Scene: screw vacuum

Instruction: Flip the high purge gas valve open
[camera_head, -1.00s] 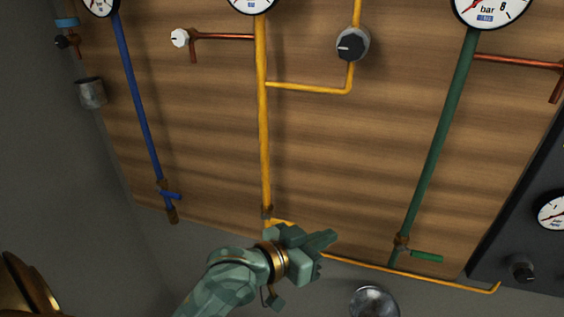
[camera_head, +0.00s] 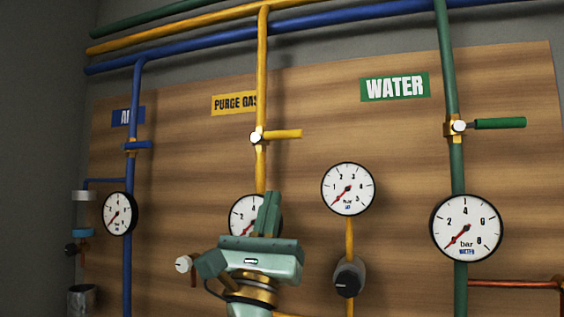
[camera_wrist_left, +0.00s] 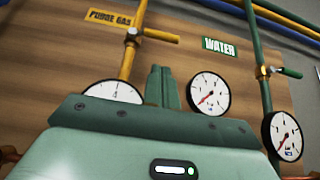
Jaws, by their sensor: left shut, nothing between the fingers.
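The high purge gas valve (camera_head: 284,134) is on the vertical yellow pipe (camera_head: 261,70), beside the PURGE GAS label (camera_head: 234,103). Its yellow handle points right, across the pipe. It also shows in the left wrist view (camera_wrist_left: 160,36), beyond my fingers. My left gripper (camera_head: 268,212) points upward with its fingers shut together and empty. It is below the valve in the head view and covers part of the purge gas gauge (camera_head: 244,212). The fingers show in the left wrist view (camera_wrist_left: 161,87), apart from the handle. My right gripper is not in view.
A second gauge (camera_head: 348,188) with a dark knob (camera_head: 348,277) below it is to the right of my gripper. The green water pipe (camera_head: 458,180) carries a green-handled valve (camera_head: 499,123). A blue valve (camera_head: 137,146) is at left. The board around the yellow handle is clear.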

